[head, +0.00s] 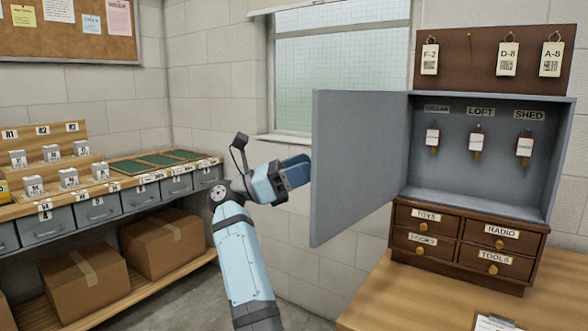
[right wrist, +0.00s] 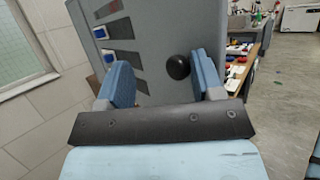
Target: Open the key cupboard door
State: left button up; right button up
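A round black knob (right wrist: 178,66) on the door (right wrist: 155,20) shows between the fingers, not clasped. The knob is hidden in the head view. My left gripper is not in view.
Labelled keys (head: 479,140) hang inside the cupboard. A small dark drawer unit (head: 460,260) stands below it on the bench (head: 390,300). A tag board (head: 490,75) is above. A shelf of grey drawers (head: 90,210) and cardboard boxes (head: 85,280) stands at the left.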

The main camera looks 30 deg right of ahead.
jog(key=shift+o, duration=0.2)
jog(key=shift+d, duration=0.4)
jog(key=shift+a, duration=0.1)
jog(key=shift+f, duration=0.1)
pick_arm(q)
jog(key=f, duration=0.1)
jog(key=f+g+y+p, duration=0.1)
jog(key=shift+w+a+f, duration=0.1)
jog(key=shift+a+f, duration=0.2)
pick_arm(e)
jog(key=v, duration=1.4)
jog(key=shift+a, duration=0.2)
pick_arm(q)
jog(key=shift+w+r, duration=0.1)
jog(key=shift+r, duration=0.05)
pick_arm(e)
jog(key=shift+s+r, duration=0.1)
jog(key=shift+r, duration=0.1)
